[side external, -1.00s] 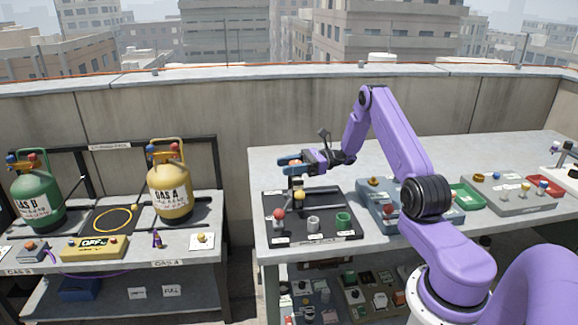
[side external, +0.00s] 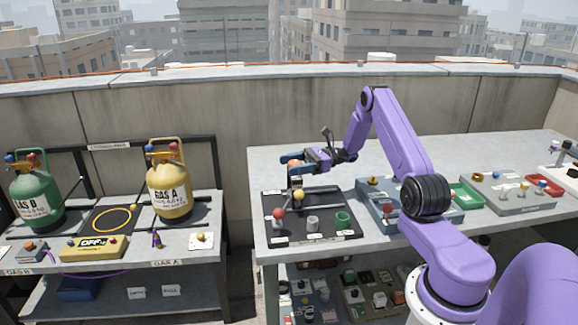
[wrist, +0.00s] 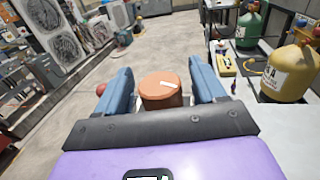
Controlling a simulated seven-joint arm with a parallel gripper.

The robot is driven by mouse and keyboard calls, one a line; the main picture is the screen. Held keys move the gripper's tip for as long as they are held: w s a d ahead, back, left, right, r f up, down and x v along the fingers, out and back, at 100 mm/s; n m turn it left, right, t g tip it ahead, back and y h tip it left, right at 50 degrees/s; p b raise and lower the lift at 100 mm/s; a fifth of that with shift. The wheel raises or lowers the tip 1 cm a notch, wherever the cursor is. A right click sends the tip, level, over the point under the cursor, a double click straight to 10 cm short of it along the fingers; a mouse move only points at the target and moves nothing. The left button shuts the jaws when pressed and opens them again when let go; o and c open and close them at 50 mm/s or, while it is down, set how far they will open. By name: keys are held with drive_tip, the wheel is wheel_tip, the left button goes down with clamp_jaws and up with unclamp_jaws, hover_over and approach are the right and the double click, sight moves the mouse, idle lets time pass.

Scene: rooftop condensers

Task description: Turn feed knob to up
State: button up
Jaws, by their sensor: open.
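An orange-brown round knob (wrist: 161,95) with a white mark on its top sits between the blue fingers of my gripper (wrist: 160,84) in the wrist view. The mark points right and slightly up in that picture. Gaps show between the knob and both fingers, so my gripper is open around it. In the side view my gripper (side external: 291,163) is over the back of the dark panel (side external: 325,202) on the table, and the fingers largely hide the knob. No label for the knob can be read.
A red ball-topped part (side external: 278,214), a yellow ball (side external: 299,195), a white cup (side external: 313,223) and a green cup (side external: 343,218) stand on the panel close in front of my gripper. A blue-grey box (side external: 372,205) is to the right. The table behind is clear.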

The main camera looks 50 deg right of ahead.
drive_tip(key=v, duration=1.6)
drive_tip(key=shift+s, duration=0.1)
drive_tip(key=shift+s+a+m+t+h, duration=1.95)
drive_tip(key=shift+s+m+t+h, duration=0.35)
drive_tip(key=shift+t, duration=0.3)
drive_tip(key=x, duration=1.7)
drive_tip(key=shift+w+a+f, duration=0.1)
drive_tip(key=shift+w+f, duration=0.15)
drive_tip(key=shift+f, duration=0.15)
drive_tip(key=c, duration=1)
drive_tip(key=shift+o, duration=0.2)
